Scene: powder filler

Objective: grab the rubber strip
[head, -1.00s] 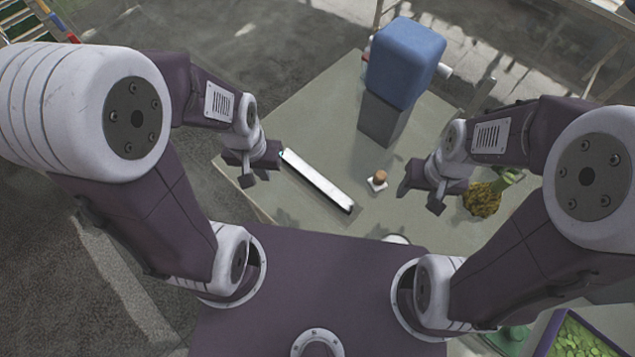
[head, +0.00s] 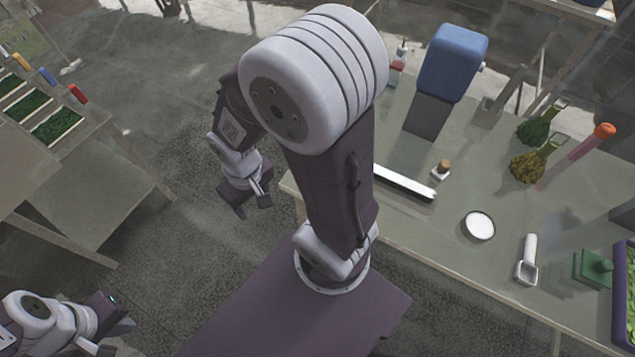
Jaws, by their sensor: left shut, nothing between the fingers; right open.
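A long, narrow white strip with a dark edge (head: 405,184) lies on the table; my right arm hides its left end. I cannot tell if it is rubber; no other rubber strip is clear. My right gripper (head: 252,208) hangs open and empty over the floor, left of the table edge and apart from the strip. My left gripper (head: 108,350) is at the bottom left corner, shut and empty, partly cut off by the frame and far from the strip.
The table (head: 440,245) also holds a blue-topped box (head: 451,62), a small corked jar (head: 441,170), a round white dish (head: 479,226), a white scoop (head: 528,262) and a green block (head: 594,268). Another bench (head: 85,190) with trays stands left. Floor between is clear.

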